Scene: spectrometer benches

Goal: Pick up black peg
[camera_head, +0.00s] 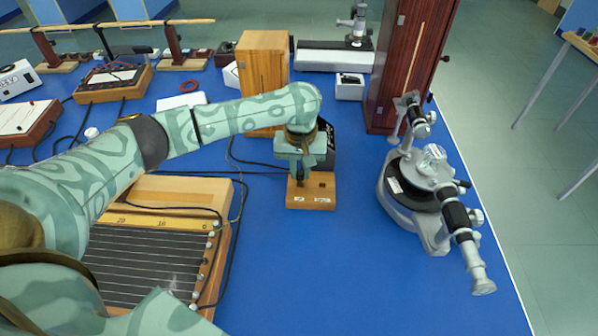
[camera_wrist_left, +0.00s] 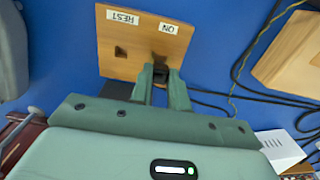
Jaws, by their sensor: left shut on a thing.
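A small wooden block (camera_head: 311,200) with two white labels stands on the blue bench. In the left wrist view the block (camera_wrist_left: 137,62) shows labels reading "REST" and "ON". A dark square hole (camera_wrist_left: 121,52) shows by the "REST" label. My left gripper (camera_head: 299,177) points down over the block's left part. In the left wrist view its fingers (camera_wrist_left: 161,78) are closed around the black peg (camera_wrist_left: 160,68) by the "ON" label. The peg is mostly hidden by the fingers. I cannot tell whether it still sits in the block. My right gripper is not in view.
A spectrometer (camera_head: 425,185) stands to the right, near the bench edge. A wooden board with dark strips (camera_head: 150,262) lies to the left. Wooden boxes (camera_head: 258,65) and a tall red-brown cabinet (camera_head: 408,65) stand behind. Cables run left of the block. Blue bench in front is clear.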

